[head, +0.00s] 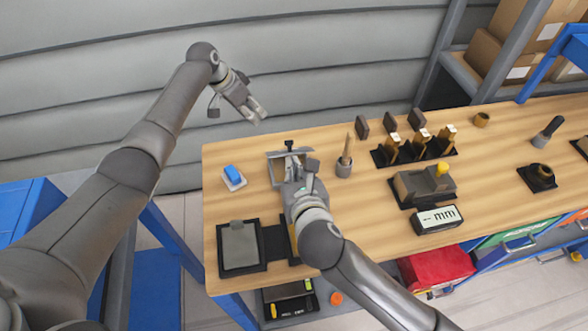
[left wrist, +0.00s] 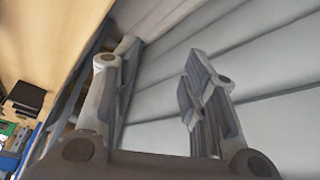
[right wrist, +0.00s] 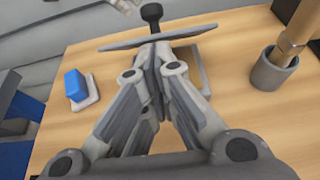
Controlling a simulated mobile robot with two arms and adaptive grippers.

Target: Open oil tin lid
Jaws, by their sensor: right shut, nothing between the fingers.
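The oil tin, a low grey box (head: 272,172) near the back left edge of the bench, is largely covered by my right gripper (head: 291,160). In the right wrist view its rim (right wrist: 203,75) shows to the right of my fingers. A thin grey plate, seemingly its lid (right wrist: 120,44), stands tilted above it, with a black knob (right wrist: 151,12) behind. My right gripper (right wrist: 157,48) is shut and empty, its tips at the plate; I cannot tell whether they touch. My left gripper (head: 258,114) is open and empty in the air beyond the bench's back edge; it also shows in the left wrist view (left wrist: 150,70).
A blue block on a white pad (head: 234,178) lies left of the tin. A grey cup with a brush (head: 344,167) stands to its right. A black-framed grey plate (head: 240,246) lies at the front left. Farther right are a black rack (head: 415,150) and a display (head: 437,219).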

